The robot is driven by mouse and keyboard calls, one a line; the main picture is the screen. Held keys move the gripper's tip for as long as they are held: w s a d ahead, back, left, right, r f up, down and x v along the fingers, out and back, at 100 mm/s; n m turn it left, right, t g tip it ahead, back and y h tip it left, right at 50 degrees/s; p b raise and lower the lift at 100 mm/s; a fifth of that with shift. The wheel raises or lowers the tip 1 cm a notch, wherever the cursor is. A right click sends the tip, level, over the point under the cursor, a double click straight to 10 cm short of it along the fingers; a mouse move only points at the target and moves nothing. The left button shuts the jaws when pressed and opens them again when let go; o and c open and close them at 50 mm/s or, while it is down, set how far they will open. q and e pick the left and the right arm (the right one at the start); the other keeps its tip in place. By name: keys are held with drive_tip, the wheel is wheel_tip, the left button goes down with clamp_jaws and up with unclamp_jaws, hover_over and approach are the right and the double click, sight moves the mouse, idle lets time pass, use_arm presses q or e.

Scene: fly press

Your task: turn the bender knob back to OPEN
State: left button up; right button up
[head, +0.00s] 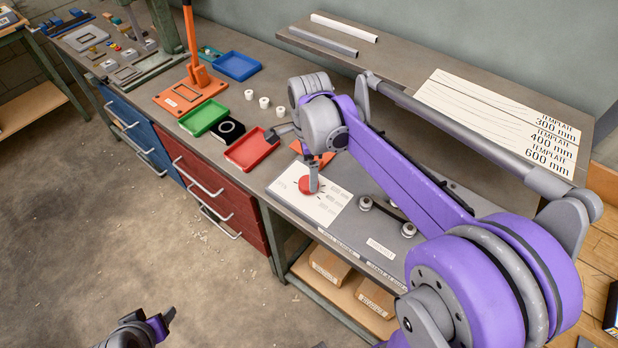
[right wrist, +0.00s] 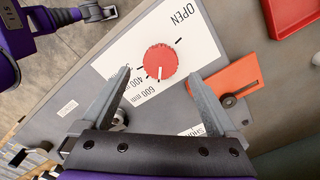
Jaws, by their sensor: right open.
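The bender knob (right wrist: 160,61) is a round red dial with a white pointer mark on a white plate (right wrist: 122,44). Its mark points down in the right wrist view, toward the 600 mm label (right wrist: 146,88), away from the word OPEN (right wrist: 183,14). In the head view the knob (head: 305,185) is partly hidden by a grey finger. My right gripper (right wrist: 158,76) is open and empty. Its fingertips are on either side of the knob's near edge in the picture; contact cannot be told. My left gripper (head: 160,323) is at the bottom left, away from the bench.
An orange flat piece (right wrist: 222,82) lies beside the plate. The floor at left is free.

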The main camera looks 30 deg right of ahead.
sight(308, 184)
drive_tip(key=shift+f, duration=2.1)
drive_tip(key=c, duration=1.4)
drive_tip(key=shift+o, duration=0.2)
